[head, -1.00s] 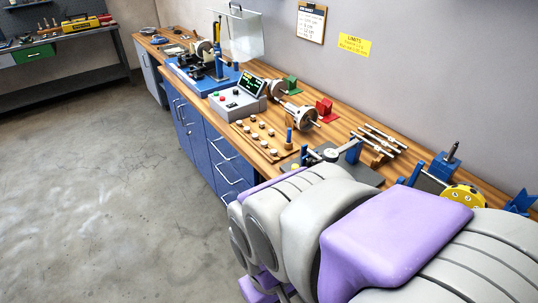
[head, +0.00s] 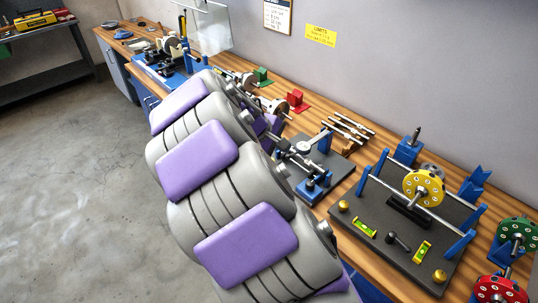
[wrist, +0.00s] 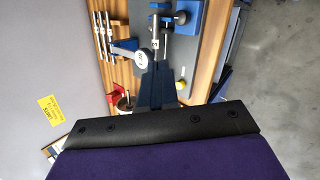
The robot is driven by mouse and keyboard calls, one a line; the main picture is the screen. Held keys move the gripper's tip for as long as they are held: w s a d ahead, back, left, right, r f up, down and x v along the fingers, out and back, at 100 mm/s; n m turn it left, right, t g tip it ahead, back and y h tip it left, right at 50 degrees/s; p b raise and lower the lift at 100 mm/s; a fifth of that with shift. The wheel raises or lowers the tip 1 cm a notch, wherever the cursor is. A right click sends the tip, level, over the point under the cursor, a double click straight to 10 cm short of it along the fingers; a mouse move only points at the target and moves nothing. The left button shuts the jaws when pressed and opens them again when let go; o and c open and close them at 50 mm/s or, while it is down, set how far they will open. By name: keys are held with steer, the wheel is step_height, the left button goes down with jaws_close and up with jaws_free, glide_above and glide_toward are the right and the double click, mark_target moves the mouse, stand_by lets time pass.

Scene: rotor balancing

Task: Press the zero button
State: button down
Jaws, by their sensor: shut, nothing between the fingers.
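My gripper (wrist: 156,85) shows in the wrist view as dark fingers held together, with nothing between them. It is above the bench, close to a round white dial gauge (wrist: 131,55) on a stand with a steel post. In the head view the same dial gauge (head: 311,143) stands mid-bench, and my arm hides most of the gripper. No button marked zero can be made out in either current view. The control box with a display and coloured buttons is hidden behind my arm in the head view.
A dark plate (head: 385,250) with blue supports and a yellow rotor (head: 424,188) lies to the right. Steel shafts (head: 350,127) sit on a wooden rack. Red (head: 297,98) and green (head: 262,75) blocks stand near the wall. A clear shield (head: 208,28) rises at the back.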

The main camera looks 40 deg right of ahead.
steer(key=w+d+f+n+t+p, duration=0.1)
steer(key=w+d+f+n, duration=0.1)
steer(key=w, duration=0.3)
steer(key=w+d+f+n+p, duration=0.1)
steer(key=w+d+f+n, duration=0.2)
steer(key=w+f, duration=0.2)
steer(key=w+d+f+n+t+h+p, duration=0.1)
steer(key=w+d+f+n+p, duration=0.1)
steer(key=w, duration=0.3)
steer(key=shift+w+d+f+n+t, duration=0.35)
steer(key=shift+d+f+n, duration=0.2)
steer(key=shift+f, duration=0.3)
steer(key=shift+f, duration=0.1)
step_height(320, 180, down, 9)
steer(key=b, duration=0.6)
stand_by(0.6)
steer(key=shift+f+b, duration=0.15)
steer(key=shift+b, duration=0.2)
